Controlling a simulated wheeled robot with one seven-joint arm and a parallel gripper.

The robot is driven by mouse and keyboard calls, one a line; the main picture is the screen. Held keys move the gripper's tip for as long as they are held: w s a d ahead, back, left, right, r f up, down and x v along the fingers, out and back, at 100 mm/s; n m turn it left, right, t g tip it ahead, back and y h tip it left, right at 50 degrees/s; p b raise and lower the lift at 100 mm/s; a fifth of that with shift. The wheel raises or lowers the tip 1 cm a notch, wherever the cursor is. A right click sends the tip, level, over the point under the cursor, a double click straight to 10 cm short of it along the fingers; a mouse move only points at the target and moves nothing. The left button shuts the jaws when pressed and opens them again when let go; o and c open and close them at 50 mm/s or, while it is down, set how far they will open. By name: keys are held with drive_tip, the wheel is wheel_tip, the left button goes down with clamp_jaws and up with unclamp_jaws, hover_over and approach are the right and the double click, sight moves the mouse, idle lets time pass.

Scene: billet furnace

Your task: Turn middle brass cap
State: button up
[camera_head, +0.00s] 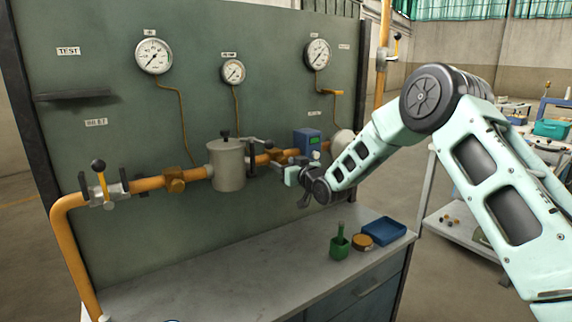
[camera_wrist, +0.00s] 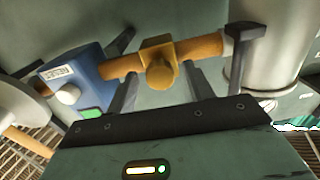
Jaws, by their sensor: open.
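The brass cap (camera_wrist: 161,75) sits on a square brass fitting on the orange pipe, in the middle of the wrist view. The fitting (camera_head: 274,155) shows partly in the head view, between the grey pot and the blue box. My gripper (camera_wrist: 158,78) is open, with one dark finger on each side of the cap. I cannot tell whether the fingers touch it. In the head view my gripper (camera_head: 287,170) is in front of the pipe and hides part of it. Another brass fitting (camera_head: 175,180) is on the pipe left of the pot.
A grey pot (camera_head: 228,165) with a handled lid and a blue box (camera_head: 307,141) flank the fitting closely. A lever valve (camera_head: 102,182) is at left.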

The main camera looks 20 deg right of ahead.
drive_tip(key=c, duration=1)
